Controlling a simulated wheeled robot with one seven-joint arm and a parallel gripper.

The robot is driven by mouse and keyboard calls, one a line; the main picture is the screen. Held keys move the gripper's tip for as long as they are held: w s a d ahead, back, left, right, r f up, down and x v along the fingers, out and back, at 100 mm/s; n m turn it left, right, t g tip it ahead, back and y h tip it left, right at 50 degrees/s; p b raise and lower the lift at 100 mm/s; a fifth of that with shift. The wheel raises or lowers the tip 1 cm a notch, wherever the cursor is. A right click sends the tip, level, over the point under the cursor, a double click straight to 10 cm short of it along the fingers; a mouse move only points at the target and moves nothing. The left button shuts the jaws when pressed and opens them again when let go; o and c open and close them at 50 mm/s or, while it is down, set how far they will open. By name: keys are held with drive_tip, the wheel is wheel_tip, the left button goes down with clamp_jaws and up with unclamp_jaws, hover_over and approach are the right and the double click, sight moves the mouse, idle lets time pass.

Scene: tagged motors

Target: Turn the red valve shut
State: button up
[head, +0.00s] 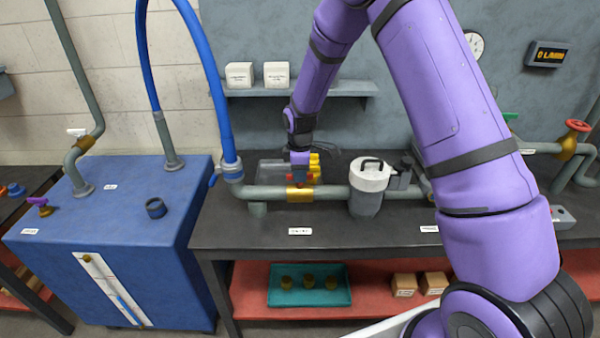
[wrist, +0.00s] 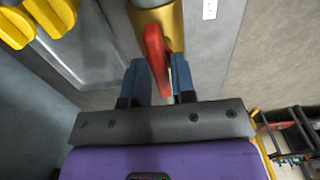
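A red valve handle (wrist: 157,58) sits on a brass valve body (wrist: 160,22) in the wrist view. In the head view the brass body (head: 300,195) is on the grey pipe along the bench, with bits of red handle (head: 309,178) showing above it. My gripper (head: 300,172) comes down onto it from above. In the wrist view my gripper's fingers (wrist: 160,72) stand on either side of the handle. Whether both press on it is unclear. Another valve with a red handwheel (head: 577,125) is at the far right.
A white-lidded canister (head: 369,185) stands on the pipe just right of my gripper. A grey tray with yellow parts (head: 315,165) lies behind. A blue hose (head: 215,90) rises on the left. A clock and a lit display (head: 548,54) hang on the wall.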

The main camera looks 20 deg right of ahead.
clamp_jaws()
drive_tip(key=shift+m, duration=0.3)
drive_tip(key=m, duration=1.2)
drive_tip(key=shift+m, duration=2.6)
